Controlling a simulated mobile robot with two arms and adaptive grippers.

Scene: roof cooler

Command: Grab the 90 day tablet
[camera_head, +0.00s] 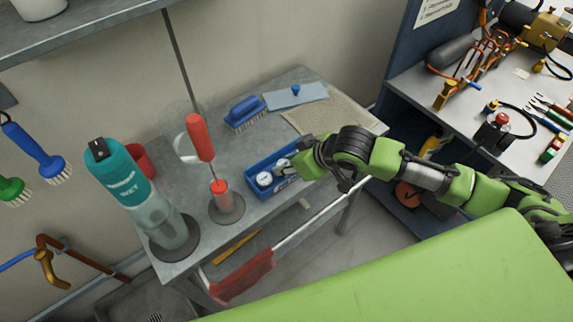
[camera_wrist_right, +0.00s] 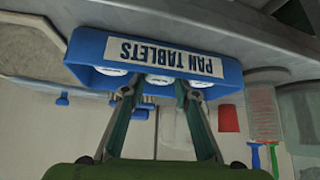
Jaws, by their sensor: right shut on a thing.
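A blue tray (camera_head: 250,172) stands on the grey table, with white round tablets (camera_head: 264,179) in it. In the right wrist view the tray (camera_wrist_right: 85,50) bears the label "PAN TABLETS", upside down, and three white tablets show in part. My right gripper (camera_head: 298,163) reaches into the tray's right end. In the wrist view its fingers (camera_wrist_right: 158,92) stand either side of the middle tablet (camera_wrist_right: 160,79) and are shut on it. I cannot read any "90 day" marking. The gripper hides the tray's right part in the head view. My left gripper is not in view.
On the grey table (camera_head: 290,85) stand a teal-topped bottle (camera_head: 125,180), a red-handled tool (camera_head: 199,138), a blue brush (camera_head: 245,112) and a tan mat (camera_head: 335,118). A shelf (camera_head: 80,30) overhangs at upper left. A tool bench (camera_head: 480,75) stands right.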

